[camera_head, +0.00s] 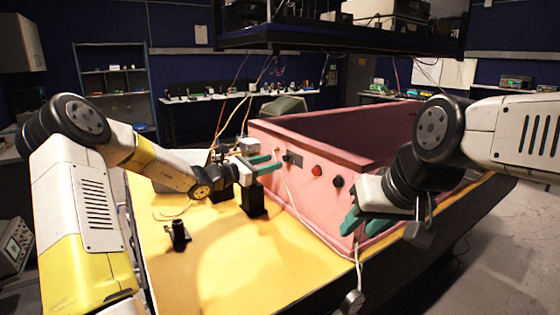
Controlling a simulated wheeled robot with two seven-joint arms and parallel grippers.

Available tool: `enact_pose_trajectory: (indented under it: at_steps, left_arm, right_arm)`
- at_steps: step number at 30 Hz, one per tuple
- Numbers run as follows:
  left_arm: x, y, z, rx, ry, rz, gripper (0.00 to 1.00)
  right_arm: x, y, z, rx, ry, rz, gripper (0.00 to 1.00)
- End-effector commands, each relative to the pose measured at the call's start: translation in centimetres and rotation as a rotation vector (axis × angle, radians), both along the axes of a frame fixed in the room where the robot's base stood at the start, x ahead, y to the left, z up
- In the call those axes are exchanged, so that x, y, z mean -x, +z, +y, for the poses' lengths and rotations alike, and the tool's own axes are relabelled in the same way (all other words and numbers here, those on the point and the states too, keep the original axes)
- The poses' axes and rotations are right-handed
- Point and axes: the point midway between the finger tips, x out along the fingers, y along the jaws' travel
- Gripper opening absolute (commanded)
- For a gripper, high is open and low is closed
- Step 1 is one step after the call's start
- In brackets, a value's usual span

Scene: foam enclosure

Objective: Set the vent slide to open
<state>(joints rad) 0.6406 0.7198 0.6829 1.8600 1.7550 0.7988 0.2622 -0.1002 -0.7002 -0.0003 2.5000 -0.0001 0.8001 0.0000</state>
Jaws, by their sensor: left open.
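The pink foam enclosure (300,190) stands on the yellow table, its front wall facing left. A small grey and dark plate (292,159), which looks like the vent slide, sits high on that wall near its far end. Its setting is too small to read. My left gripper (270,164) is open, its teal fingers pointing at the wall just left of the plate. I cannot tell if they touch it. My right gripper (352,224) hangs at the enclosure's near corner, its teal fingers pointing down and left; their gap is unclear.
A red button (317,170) and a black knob (338,182) sit right of the plate. A black block (253,199) and a small black device (178,236) stand on the yellow table (230,265). Cables hang along the wall. The table's front is mostly clear.

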Motion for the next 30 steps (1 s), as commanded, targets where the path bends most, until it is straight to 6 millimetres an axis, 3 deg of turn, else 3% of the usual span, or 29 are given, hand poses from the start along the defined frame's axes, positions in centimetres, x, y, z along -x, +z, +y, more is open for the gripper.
enact_pose_trajectory:
  at_steps: [3,9,19,26,30]
  left_arm:
    - [-1.2,0.0,-1.7,0.001,-0.002,-0.002,0.44]
    - [-2.5,0.0,-3.3,-0.002,-0.001,-0.001,0.44]
    - [-2.8,0.0,-3.6,-0.004,-0.001,-0.001,0.44]
    - [-2.8,0.0,-3.6,-0.004,-0.001,-0.001,0.0]
    - [-2.8,0.0,-3.5,-0.003,0.0,-0.001,0.0]
  right_arm:
    - [0.0,0.0,0.0,0.0,0.0,0.0,0.36]
    - [0.0,0.0,0.0,0.0,0.0,0.0,0.36]
    - [0.0,0.0,0.0,0.0,0.0,0.0,0.36]
    - [0.0,0.0,0.0,0.0,0.0,0.0,0.36]
    - [0.0,0.0,0.0,0.0,0.0,0.0,0.36]
